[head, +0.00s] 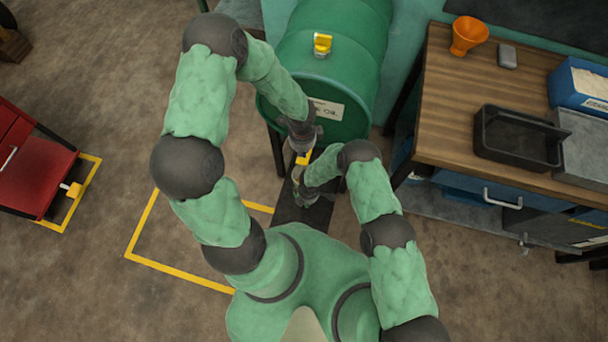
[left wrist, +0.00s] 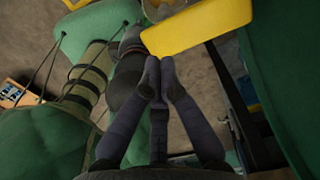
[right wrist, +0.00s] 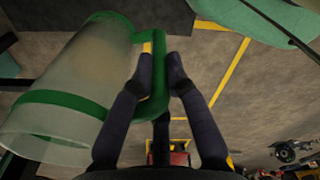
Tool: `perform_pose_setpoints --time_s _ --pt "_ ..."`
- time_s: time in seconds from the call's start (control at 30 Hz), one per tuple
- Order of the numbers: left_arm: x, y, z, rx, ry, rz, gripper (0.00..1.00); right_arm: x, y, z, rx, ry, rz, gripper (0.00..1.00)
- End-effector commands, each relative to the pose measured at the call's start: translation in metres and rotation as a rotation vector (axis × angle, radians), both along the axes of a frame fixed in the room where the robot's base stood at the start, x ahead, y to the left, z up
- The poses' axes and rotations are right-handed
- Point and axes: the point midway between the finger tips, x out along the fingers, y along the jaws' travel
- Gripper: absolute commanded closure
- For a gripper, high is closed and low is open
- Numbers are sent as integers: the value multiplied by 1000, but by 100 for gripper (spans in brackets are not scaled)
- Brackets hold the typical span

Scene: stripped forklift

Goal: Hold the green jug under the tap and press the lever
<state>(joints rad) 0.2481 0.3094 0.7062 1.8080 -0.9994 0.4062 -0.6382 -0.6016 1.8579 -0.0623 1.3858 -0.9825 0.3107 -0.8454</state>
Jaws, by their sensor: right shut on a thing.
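The yellow tap lever (head: 303,158) shows at the front of the green drum in the head view, partly covered by my left gripper. In the left wrist view the yellow lever (left wrist: 198,25) is large, just beyond the fingertips. My left gripper (left wrist: 158,76) has its fingertips together with nothing between them, close to the lever's edge; I cannot tell whether they touch. The jug (right wrist: 75,85) is clear with green bands and a green handle. My right gripper (right wrist: 160,65) is shut on its handle. In the head view my arms mostly hide the jug below the tap area.
The green drum (head: 335,40) lies on its side with a yellow cap on top. A wooden workbench (head: 450,75) at right holds an orange funnel (head: 468,34), a black tray (head: 515,140) and a blue box (head: 580,85). A red cabinet (head: 35,165) stands at left; open floor lies between.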

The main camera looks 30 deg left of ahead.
Motion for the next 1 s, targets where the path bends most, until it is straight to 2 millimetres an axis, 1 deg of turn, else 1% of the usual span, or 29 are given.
perform_pose_setpoints --time_s 0.17,1.0 --pt "0 0 -1 0 0 0 100 1 1 1 2 -2 0 100" --pt "0 0 -28 0 0 0 100 1 1 1 2 -2 0 100"
